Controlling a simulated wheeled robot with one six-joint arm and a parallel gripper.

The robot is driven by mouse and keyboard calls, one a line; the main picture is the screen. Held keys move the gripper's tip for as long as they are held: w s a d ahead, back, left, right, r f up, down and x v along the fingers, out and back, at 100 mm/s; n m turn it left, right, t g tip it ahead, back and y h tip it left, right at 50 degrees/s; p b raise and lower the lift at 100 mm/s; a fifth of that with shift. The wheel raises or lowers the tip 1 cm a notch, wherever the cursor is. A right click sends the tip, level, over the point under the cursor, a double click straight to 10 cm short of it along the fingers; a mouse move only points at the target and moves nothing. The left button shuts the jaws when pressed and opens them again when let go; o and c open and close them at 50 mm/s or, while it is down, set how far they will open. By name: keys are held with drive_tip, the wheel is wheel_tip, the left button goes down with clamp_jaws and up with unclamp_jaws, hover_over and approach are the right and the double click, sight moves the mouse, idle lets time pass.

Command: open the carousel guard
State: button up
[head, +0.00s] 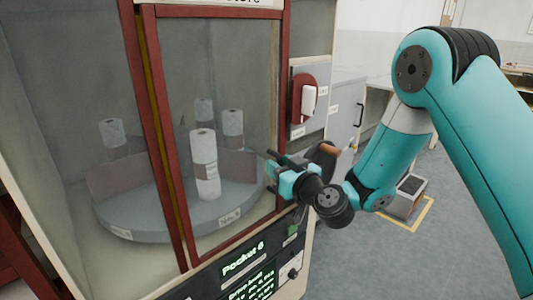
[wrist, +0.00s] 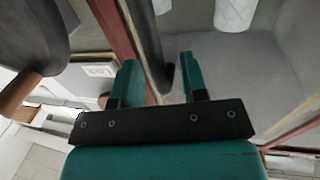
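The carousel guard is a red-framed clear door (head: 172,120) on the cabinet front and looks shut. Its red frame edge (wrist: 117,30) shows in the wrist view, with a dark upright bar (wrist: 150,45), apparently its handle, beside it. My gripper (head: 268,168) is at the guard's lower right edge. In the wrist view its two teal fingers (wrist: 160,75) are apart, with the lower end of the bar between them. I see no clear contact. Behind the glass, a round grey carousel (head: 150,225) carries white rolls (head: 204,160).
A dark rounded part with a brown grip (head: 328,148) sits close to the right of my gripper, also at left in the wrist view (wrist: 25,90). A lit "Pocket 6" panel (head: 245,265) is below the guard. A red-backed switch (head: 305,98) is on the right.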

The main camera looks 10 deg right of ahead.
drive_tip(key=shift+w+a, duration=0.1)
drive_tip(key=shift+w, duration=0.15)
clamp_jaws()
